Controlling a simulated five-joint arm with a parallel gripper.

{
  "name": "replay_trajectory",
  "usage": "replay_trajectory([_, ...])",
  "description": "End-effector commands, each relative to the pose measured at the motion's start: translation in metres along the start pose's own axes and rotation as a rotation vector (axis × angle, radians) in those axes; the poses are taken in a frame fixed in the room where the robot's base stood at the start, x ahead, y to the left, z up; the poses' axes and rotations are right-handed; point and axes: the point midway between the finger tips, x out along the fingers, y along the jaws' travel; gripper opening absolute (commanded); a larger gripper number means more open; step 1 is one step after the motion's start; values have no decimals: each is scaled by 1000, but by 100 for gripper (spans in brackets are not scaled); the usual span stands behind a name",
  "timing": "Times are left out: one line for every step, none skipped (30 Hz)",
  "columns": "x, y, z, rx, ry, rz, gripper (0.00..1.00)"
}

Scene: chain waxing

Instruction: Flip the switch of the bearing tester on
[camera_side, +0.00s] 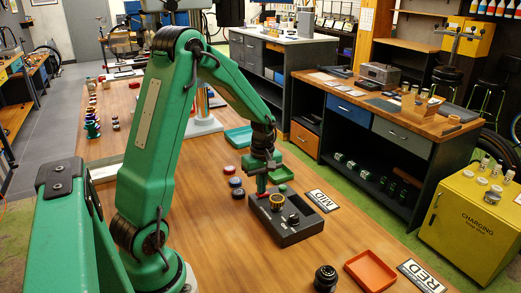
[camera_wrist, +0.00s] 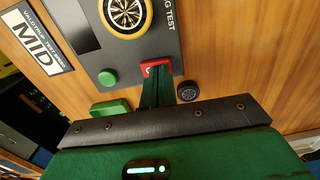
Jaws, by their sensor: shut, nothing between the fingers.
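The bearing tester (camera_side: 290,238) is a dark box on the wooden bench, with a gold-ringed dial (camera_side: 276,201) and dark knobs on top. In the wrist view its panel (camera_wrist: 158,43) shows the gold-ringed dial (camera_wrist: 125,14), a green button (camera_wrist: 107,77) and a red switch (camera_wrist: 156,66) near the edge. My gripper (camera_wrist: 157,80) is shut and empty, its green fingers pointing at the red switch. The fingertips overlap the switch in the picture; I cannot tell whether they touch it or which way it is set. In the side view my gripper (camera_side: 262,182) is low at the tester's far left end.
A MID sign (camera_side: 322,201) lies right of the tester. Small red and dark discs (camera_side: 236,182) lie to its left.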

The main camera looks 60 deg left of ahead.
Motion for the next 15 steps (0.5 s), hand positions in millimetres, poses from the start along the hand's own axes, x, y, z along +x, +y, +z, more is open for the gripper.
replay_trajectory([0,0,0,0,0,0,0])
replay_trajectory([0,0,0,0,0,1,0])
replay_trajectory([0,0,0,0,0,1,0])
replay_trajectory([-1,0,0,0,0,1,0])
replay_trajectory([-1,0,0,0,1,1,0])
replay_trajectory([-2,1,0,0,1,2,0])
replay_trajectory([-3,1,0,0,1,2,0])
replay_trajectory([-4,1,0,0,1,3,0])
replay_trajectory([-7,2,0,0,2,3,0])
replay_trajectory([-9,2,0,0,2,3,0])
replay_trajectory([-11,2,0,0,2,3,0])
replay_trajectory([-14,3,0,0,2,4,0])
replay_trajectory([-18,3,0,0,2,4,0])
replay_trajectory([-21,4,0,0,2,3,0])
replay_trajectory([-26,4,0,1,2,3,0])
